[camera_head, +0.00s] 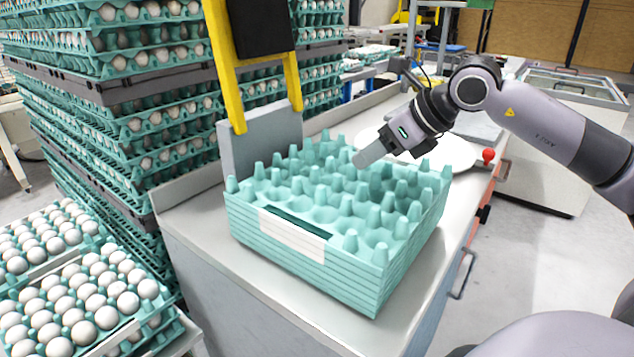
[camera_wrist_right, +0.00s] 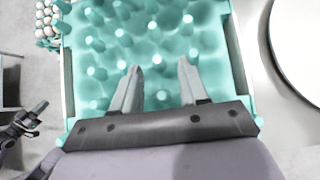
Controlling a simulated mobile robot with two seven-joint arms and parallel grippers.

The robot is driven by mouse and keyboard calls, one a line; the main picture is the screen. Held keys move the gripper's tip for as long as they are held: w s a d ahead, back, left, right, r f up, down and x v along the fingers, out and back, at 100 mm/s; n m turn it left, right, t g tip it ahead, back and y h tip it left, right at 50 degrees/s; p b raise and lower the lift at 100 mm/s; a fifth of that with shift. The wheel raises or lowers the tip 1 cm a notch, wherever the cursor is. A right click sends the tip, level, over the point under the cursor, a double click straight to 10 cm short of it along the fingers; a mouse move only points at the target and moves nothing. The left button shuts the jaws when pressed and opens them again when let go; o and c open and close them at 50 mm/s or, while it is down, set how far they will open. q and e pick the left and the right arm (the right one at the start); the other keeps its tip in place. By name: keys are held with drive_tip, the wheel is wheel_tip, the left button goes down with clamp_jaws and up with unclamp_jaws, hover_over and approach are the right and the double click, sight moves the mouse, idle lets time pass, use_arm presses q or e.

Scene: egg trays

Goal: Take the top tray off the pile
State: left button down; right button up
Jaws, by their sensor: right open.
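A pile of nested teal egg trays (camera_head: 300,288) stands on the counter, with the empty top tray (camera_head: 325,213) showing its rows of pegs and cups. A white label is on the pile's front side. My right gripper (camera_head: 366,156) is over the far right part of the top tray, pointing down and left. In the right wrist view its two fingers (camera_wrist_right: 160,66) are apart with nothing between them, above the top tray (camera_wrist_right: 85,35). Whether the fingertips touch the tray is unclear. A dark gripper-like part, probably my left gripper (camera_wrist_right: 30,118), shows at the left edge there; its fingers are unclear.
A grey plate with a yellow frame (camera_head: 262,140) stands right behind the pile. Tall stacks of egg-filled trays (camera_head: 150,120) and lower egg trays (camera_head: 75,310) are at left. A white round plate (camera_head: 448,152) and a red knob (camera_head: 488,155) lie beyond the pile. The counter front (camera_head: 265,300) is bare.

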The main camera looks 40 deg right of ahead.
sight(346, 181)
drive_tip(key=shift+w+a, duration=0.1)
drive_tip(key=shift+w, duration=0.2)
drive_tip(key=shift+w+p, duration=0.15)
drive_tip(key=shift+p, duration=0.25)
drive_tip(key=shift+w+a+f+p, duration=0.1)
drive_tip(key=shift+w+f+p, duration=0.05)
drive_tip(key=shift+p, duration=0.2)
drive_tip(key=shift+w+f+p, duration=0.2)
drive_tip(key=shift+f+p, duration=0.25)
drive_tip(key=shift+f, duration=0.05)
drive_tip(key=shift+w+a+f+p, duration=0.25)
drive_tip(key=shift+w+f+p, duration=0.15)
drive_tip(key=shift+p, duration=0.7)
drive_tip(key=shift+w+a+f, duration=0.1)
drive_tip(key=shift+w+f, duration=0.05)
drive_tip(key=shift+f, duration=0.15)
drive_tip(key=shift+p+x, duration=0.7)
drive_tip(key=shift+x, duration=1.1)
use_arm(q)
drive_tip(key=r, duration=0.1)
drive_tip(key=a+r, duration=0.1)
drive_tip(key=r, duration=0.1)
drive_tip(key=shift+s+a+r, duration=0.15)
drive_tip(key=shift+s+r, duration=0.05)
drive_tip(key=shift+s, duration=0.1)
use_arm(e)
drive_tip(key=shift+f, duration=0.1)
